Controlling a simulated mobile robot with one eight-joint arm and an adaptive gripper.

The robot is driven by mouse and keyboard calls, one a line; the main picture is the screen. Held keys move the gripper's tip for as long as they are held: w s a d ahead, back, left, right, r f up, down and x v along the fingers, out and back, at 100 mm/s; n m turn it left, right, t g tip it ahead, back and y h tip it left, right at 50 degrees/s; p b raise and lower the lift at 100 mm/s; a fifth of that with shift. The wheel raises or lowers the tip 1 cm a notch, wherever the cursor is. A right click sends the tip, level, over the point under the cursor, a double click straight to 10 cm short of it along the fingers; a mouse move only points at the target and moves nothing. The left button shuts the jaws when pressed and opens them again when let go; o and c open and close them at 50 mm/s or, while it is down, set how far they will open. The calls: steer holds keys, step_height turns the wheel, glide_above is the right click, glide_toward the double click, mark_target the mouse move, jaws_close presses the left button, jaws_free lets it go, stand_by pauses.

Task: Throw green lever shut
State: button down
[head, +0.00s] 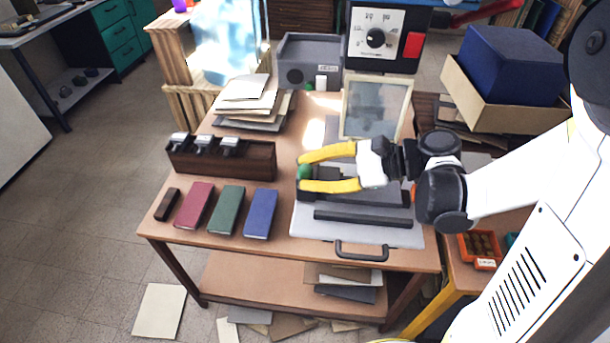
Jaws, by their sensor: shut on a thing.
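The green lever (305,172) shows as a small green knob at the left end of a black mechanism on a grey press-like device (301,223) at the table's right side. My gripper (302,172) comes in from the right, with its two yellow fingers on either side of the green knob. It is shut on the knob. The lever's shaft and the far side of the knob are partly hidden by the fingers, so its exact angle cannot be told.
A dark wooden rack (250,160) holds several metal-headed tools to the left. Red (194,205), green (226,211) and blue (261,214) covers lie in front of it. A framed pane (377,93) and a dial box (385,22) stand behind.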

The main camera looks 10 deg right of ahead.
stand_by(0.3)
steer(key=c, duration=1.2)
jaws_free()
steer(key=shift+o, duration=0.2)
steer(key=shift+d, duration=0.1)
steer(key=v, duration=1.2)
steer(key=shift+f, duration=0.1)
